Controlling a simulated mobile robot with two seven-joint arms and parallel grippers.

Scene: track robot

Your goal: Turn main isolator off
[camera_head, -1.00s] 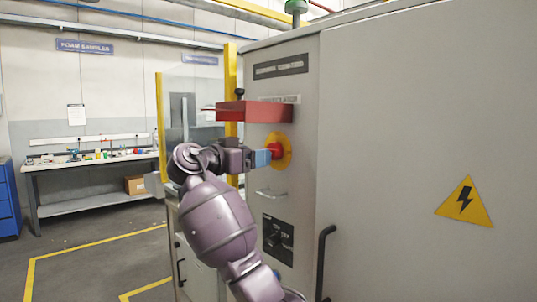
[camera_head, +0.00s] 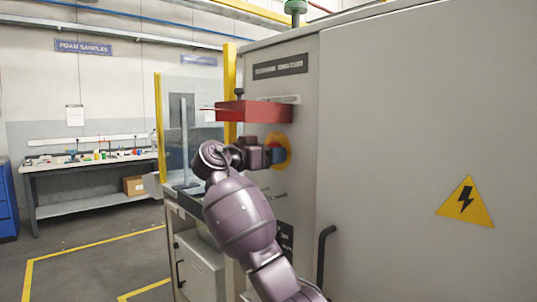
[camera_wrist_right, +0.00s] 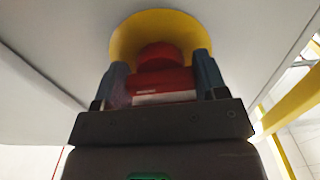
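The main isolator is a red knob on a round yellow plate (camera_head: 286,143), fixed to the narrow grey face of the cabinet (camera_head: 420,100). My right gripper (camera_head: 277,155) is at the knob and hides most of it in the head view. In the right wrist view, the red knob (camera_wrist_right: 163,75), with a white label strip, sits between the two blue-grey fingertips (camera_wrist_right: 165,80). The fingers appear closed against its sides, in front of the yellow plate (camera_wrist_right: 125,42). The knob's exact turn angle is hard to read. My left gripper is not in view.
A red box (camera_head: 253,111) sticks out just above the isolator. A black panel (camera_head: 286,236) and a black door handle (camera_head: 325,258) are below. A yellow-framed clear guard (camera_head: 160,125) stands left. A workbench (camera_head: 90,163) is further back, with open floor before it.

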